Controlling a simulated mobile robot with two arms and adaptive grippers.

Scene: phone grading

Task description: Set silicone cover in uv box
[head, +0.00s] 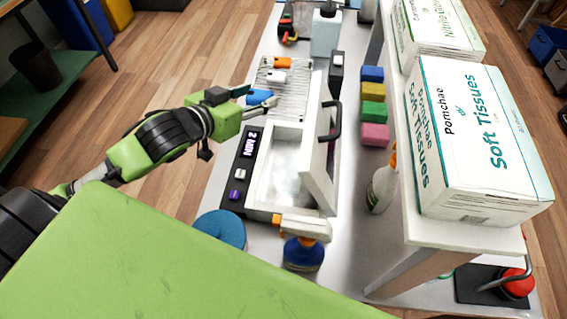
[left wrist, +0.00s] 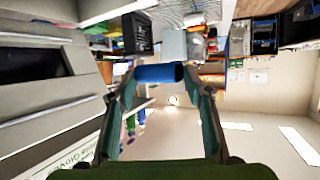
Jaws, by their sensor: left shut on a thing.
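My left gripper (head: 260,99) is shut on a blue silicone cover (head: 257,96), above the near end of a white wire rack. The left wrist view shows the blue cover (left wrist: 158,73) held across the two fingertips (left wrist: 160,78). The white UV box (head: 253,178) stands on the bench, just nearer than the gripper. Its lid (head: 320,172) with a black handle stands open on the right side, and its inside looks empty. A dark panel with a lit display is on its left side. My right gripper is not in view.
The wire rack (head: 291,101) holds orange and white pieces. Coloured blocks (head: 374,112) lie to the right, beside a white shelf (head: 398,190) bearing a tissue box (head: 470,140).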

